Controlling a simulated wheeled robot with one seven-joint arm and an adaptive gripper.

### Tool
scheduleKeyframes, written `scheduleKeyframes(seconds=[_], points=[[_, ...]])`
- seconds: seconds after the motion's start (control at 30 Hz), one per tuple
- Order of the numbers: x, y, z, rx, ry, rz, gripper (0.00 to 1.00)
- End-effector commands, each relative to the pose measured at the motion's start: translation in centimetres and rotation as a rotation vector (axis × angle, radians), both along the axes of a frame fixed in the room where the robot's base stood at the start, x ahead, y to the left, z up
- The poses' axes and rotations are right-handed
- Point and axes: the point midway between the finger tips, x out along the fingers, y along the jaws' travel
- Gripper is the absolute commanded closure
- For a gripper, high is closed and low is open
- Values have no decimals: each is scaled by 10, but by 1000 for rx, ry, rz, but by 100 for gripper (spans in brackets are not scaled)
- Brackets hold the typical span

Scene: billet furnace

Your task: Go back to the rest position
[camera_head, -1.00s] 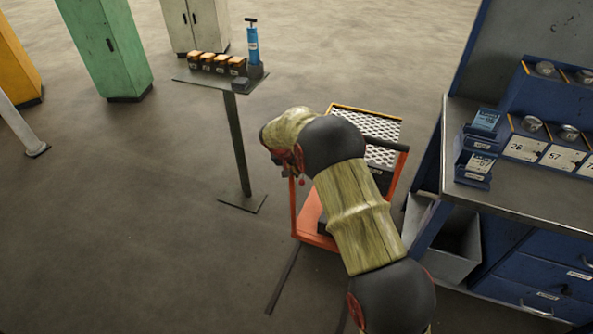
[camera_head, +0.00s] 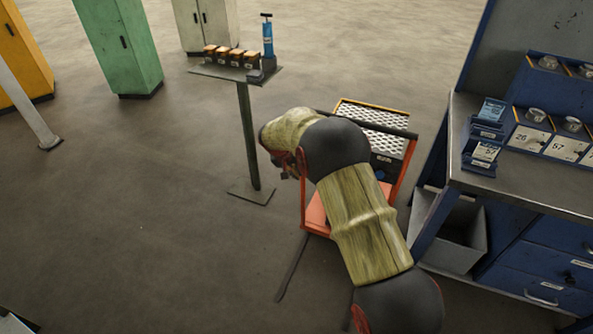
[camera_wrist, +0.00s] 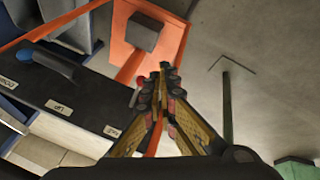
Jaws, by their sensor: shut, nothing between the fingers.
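In the wrist view my gripper (camera_wrist: 158,88) is shut and empty, its fingertips together, above an orange cart (camera_wrist: 140,65) with a dark block on its deck. In the head view my arm is folded over in front of the orange cart (camera_head: 317,212) and hides part of it. My fingers are mostly hidden behind the arm there, with only a small dark part showing below the wrist.
A small stand (camera_head: 243,75) holds several orange-black boxes and a blue pump (camera_head: 267,40). A workbench (camera_head: 520,185) with numbered bins is at right, a grey bin (camera_head: 455,240) beneath it. Green (camera_head: 120,45) and orange (camera_head: 22,55) cabinets stand at left.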

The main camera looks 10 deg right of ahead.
Motion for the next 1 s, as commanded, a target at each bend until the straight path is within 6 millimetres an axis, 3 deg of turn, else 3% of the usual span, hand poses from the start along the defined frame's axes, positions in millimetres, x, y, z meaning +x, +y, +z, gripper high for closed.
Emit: scheduleKeyframes(seconds=[0.37,0.53,0.63,0.87,1.0], points=[[-3,0,-1,-19,36,64,100],[-50,2,-32,-13,178,134,100],[-85,4,-28,5,246,168,100],[-156,6,19,61,320,219,100],[-202,7,61,104,329,242,100]])
